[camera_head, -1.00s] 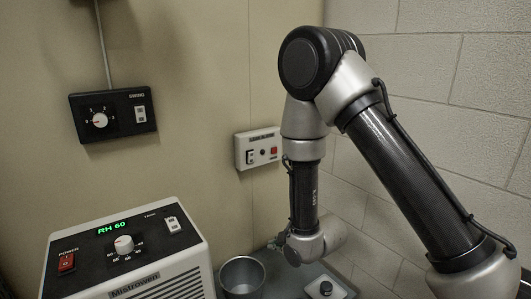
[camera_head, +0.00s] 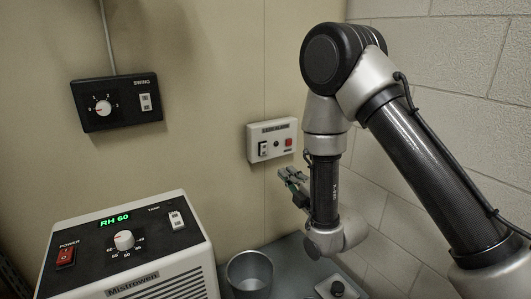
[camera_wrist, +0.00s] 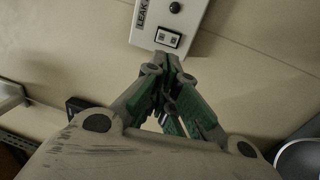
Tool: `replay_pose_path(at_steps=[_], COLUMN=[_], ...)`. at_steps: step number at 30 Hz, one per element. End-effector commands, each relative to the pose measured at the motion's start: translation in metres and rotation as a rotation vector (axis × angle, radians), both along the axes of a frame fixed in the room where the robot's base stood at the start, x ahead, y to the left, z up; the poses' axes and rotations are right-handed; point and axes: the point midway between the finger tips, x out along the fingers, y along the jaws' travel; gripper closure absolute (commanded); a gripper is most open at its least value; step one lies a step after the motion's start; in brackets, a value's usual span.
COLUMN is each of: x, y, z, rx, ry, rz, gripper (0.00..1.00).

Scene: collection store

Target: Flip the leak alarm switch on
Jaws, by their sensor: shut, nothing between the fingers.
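My gripper (camera_head: 284,173) is below the box in the head view. In the wrist view its green-padded fingers (camera_wrist: 164,60) are shut and empty, with the tips just below the switch in the picture. I cannot tell whether they touch it.
A black panel (camera_head: 122,117) marked "SWING" with a dial and rocker hangs on the wall at left. The Mistrowen humidifier-like unit (camera_head: 60,290) reads RH 60 below it. A metal cup (camera_head: 249,277) stands on a grey surface. A block wall (camera_head: 480,110) bounds the right.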

Motion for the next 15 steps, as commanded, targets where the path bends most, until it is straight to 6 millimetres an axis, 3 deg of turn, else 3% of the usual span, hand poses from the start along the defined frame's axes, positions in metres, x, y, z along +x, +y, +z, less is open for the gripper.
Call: replay_pose_path(at_steps=[5,15], x=[0.012,0.070], y=[0.008,0.047], z=[0.003,0.012], rx=[0.002,0.002], ry=[-0.002,-0.002], rz=[0.000,0.000], gripper=[1.00,1.00])
